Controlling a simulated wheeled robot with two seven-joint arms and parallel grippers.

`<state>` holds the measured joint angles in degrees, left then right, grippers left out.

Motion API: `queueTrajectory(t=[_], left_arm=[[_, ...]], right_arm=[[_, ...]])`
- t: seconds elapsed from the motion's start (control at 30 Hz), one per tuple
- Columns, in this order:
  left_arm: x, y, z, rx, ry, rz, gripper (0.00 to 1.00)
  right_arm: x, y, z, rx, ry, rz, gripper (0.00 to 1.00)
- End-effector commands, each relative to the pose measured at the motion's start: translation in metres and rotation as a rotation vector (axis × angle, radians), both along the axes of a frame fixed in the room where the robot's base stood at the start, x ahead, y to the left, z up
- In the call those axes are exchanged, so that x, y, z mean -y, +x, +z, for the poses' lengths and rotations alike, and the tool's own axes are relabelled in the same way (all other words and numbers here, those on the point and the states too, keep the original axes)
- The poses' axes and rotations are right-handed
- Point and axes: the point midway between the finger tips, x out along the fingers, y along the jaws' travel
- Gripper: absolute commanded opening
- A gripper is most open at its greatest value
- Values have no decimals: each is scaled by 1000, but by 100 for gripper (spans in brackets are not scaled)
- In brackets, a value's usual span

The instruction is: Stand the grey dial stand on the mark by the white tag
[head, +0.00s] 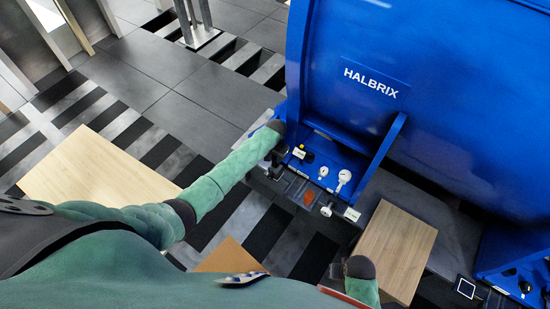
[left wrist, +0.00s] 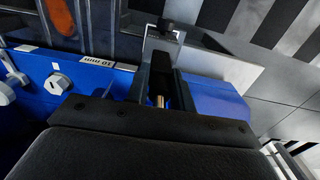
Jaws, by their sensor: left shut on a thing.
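My left gripper (head: 275,167) is at the front edge of the blue machine's ledge, by its left end. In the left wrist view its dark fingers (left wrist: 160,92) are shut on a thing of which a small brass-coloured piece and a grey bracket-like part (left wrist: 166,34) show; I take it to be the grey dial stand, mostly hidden. A white tag (head: 299,153) is on the blue ledge just right of the gripper; a printed white tag also shows in the left wrist view (left wrist: 97,63). Another white tag (head: 352,214) is farther right. My right gripper (head: 336,272) is small and dark at the bottom.
White dial-like parts (head: 344,177) stand on the blue ledge (head: 338,157). An orange piece (head: 308,197) lies in front in a dark tray. The blue housing (head: 390,60) rises behind. Wooden tops stand left (head: 95,172) and right (head: 397,250).

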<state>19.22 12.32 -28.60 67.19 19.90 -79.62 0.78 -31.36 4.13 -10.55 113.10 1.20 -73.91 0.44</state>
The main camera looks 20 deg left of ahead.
Motion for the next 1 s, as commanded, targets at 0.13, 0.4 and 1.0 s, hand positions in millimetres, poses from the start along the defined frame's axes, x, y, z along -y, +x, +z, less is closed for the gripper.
queueTrajectory(t=[0.13,0.4,1.0], left_arm=[[0,1,2,3,-1,0,0],[0,1,2,3,-1,0,0],[0,1,2,3,-1,0,0]], right_arm=[[0,-1,-2,-2,0,0,36],[1,-1,-4,-3,-2,0,36],[0,-1,3,-3,-1,0,36]])
